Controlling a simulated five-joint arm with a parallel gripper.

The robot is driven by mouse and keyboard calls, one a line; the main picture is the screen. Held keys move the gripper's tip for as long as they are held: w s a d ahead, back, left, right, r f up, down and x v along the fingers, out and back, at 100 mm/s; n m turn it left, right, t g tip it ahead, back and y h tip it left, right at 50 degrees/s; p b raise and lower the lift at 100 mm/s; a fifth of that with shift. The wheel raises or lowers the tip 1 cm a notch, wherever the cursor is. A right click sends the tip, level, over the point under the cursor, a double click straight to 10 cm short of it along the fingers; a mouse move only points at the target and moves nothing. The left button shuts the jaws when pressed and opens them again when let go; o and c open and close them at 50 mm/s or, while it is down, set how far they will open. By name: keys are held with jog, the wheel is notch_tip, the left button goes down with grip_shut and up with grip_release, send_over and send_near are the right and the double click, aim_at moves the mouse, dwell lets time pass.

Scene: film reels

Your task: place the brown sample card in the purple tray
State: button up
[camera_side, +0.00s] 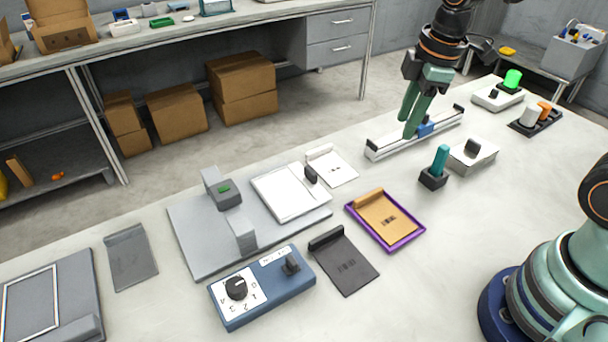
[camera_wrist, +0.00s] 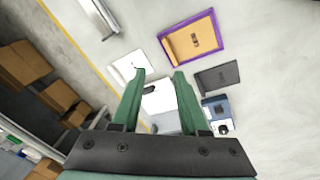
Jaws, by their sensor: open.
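The brown sample card (camera_side: 388,219) lies flat inside the purple tray (camera_side: 406,243), near the middle of the table. A raised tab stands along the card's upper-left edge. In the wrist view, the card (camera_wrist: 190,40) and the purple rim of the tray (camera_wrist: 220,32) show at the top, beyond the fingertips. My gripper (camera_side: 410,128) is up and to the right of the tray in the side view, clear of the card. Its green fingers point down in front of the rail with the blue slider. In the wrist view, my gripper (camera_wrist: 160,74) is open, with nothing held between its fingers.
A white rail with a blue slider (camera_side: 425,129) lies behind the fingertips. A teal peg in a black holder (camera_side: 436,172) stands right of the tray.

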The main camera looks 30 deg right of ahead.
jog(key=s+d+r+m+t, duration=0.2)
jog(key=s+r+m, duration=0.3)
jog(key=m, duration=0.6)
jog(key=shift+s+r+t, duration=0.25)
jog(key=shift+t, duration=0.55)
